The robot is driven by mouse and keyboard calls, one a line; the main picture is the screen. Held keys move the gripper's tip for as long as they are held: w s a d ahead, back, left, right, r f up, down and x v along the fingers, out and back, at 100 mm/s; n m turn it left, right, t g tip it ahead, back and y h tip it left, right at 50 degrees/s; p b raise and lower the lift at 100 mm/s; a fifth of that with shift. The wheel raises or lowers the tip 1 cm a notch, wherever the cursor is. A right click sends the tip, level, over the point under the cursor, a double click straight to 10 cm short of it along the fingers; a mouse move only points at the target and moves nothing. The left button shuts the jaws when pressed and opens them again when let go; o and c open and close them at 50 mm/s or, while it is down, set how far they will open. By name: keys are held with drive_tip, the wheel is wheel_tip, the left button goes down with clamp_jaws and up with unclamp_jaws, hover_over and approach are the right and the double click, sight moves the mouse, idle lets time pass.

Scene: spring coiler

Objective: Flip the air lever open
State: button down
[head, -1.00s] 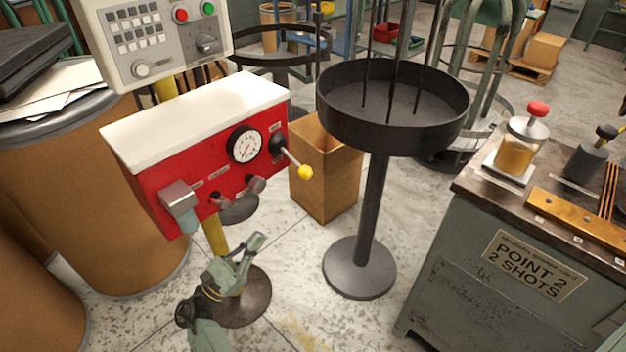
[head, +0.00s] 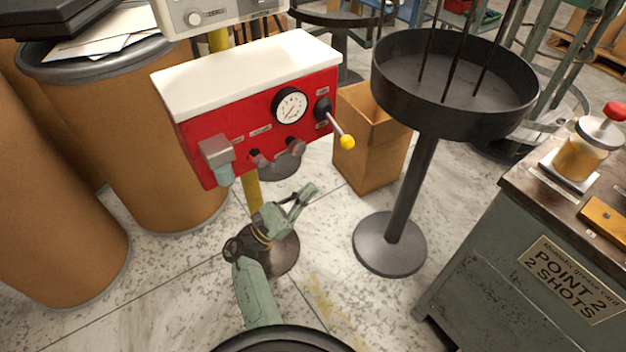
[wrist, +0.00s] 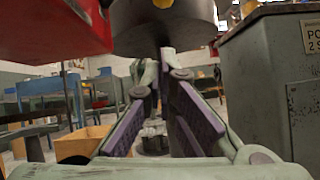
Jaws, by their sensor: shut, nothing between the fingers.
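The air lever (head: 341,130) is a thin metal rod with a yellow ball on its end. It sticks out from a black hub at the right of a red panel box (head: 318,72) with a white top, and points down and to the right. My gripper (head: 306,193) is below the box and lower left of the yellow ball in the head view, apart from the lever. It is shut and empty. Its purple-padded fingers (wrist: 168,85) fill the middle of the wrist view.
A round black tray on a stand (head: 395,190) is close to the lever's right, with an open cardboard box (head: 370,155) behind. A green-grey cabinet (head: 500,270) stands at the right, brown drums (head: 160,150) at the left.

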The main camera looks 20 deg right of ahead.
sight(340, 134)
drive_tip(key=w+d+r+p, duration=0.1)
drive_tip(key=d+r+p, duration=0.3)
drive_tip(key=d+r, duration=0.3)
drive_tip(key=shift+w+d+r, duration=0.15)
drive_tip(key=shift+d+r, duration=0.1)
drive_tip(key=shift+r, duration=0.45)
